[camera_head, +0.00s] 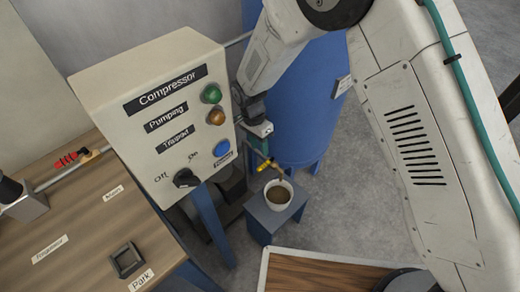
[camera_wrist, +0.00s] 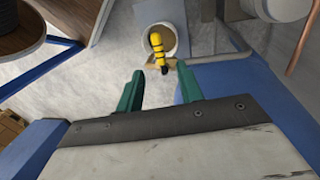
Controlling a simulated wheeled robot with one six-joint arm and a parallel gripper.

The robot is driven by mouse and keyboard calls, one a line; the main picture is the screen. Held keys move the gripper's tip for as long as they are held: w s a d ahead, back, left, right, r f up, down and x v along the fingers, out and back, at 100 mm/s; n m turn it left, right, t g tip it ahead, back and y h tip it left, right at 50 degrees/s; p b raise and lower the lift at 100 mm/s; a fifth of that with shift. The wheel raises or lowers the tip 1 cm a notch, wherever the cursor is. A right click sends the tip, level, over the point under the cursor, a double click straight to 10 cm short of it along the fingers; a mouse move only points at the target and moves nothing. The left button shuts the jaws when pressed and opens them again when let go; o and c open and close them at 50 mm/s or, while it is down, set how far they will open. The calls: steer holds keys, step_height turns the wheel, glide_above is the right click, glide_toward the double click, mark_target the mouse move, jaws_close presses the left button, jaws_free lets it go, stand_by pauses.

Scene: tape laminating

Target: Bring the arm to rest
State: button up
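My arm reaches in from the upper right of the head view, in front of the blue tank. My gripper (camera_head: 261,130) is beside the right edge of the compressor panel (camera_head: 150,110), pointing down. In the wrist view its two green fingers (camera_wrist: 160,84) are apart with nothing between them. A yellow valve handle (camera_head: 264,165) is just below the gripper in the head view. It also shows in the wrist view (camera_wrist: 156,42), beyond the fingertips, in front of a cup.
The white cup (camera_head: 278,193) with brown contents stands on a blue-grey stool (camera_head: 262,216). The blue tank (camera_head: 305,100) is close behind the gripper. A wooden table (camera_head: 90,235) at left carries a black square holder (camera_head: 126,260) by a "Park" label. Grey floor is open at right.

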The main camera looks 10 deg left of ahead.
stand_by(0.5)
steer(key=s+d+r+n+g, duration=0.1)
steer(key=s+d+r+n, duration=0.4)
steer(key=d+r, duration=0.55)
steer(key=s+d+r+n+g, duration=0.1)
steer(key=s+d+r+n, duration=0.4)
steer(key=d+r, duration=0.55)
steer(key=s+d+r+m+t+y, duration=0.1)
steer(key=s+d+r+t, duration=0.3)
steer(key=s+d+r, duration=1)
steer(key=shift+s+d+r+m+t+y, duration=0.25)
steer(key=shift+s+r+m+t+y, duration=0.15)
steer(key=shift+s+r+m, duration=0.5)
steer(key=shift+s+f, duration=0.2)
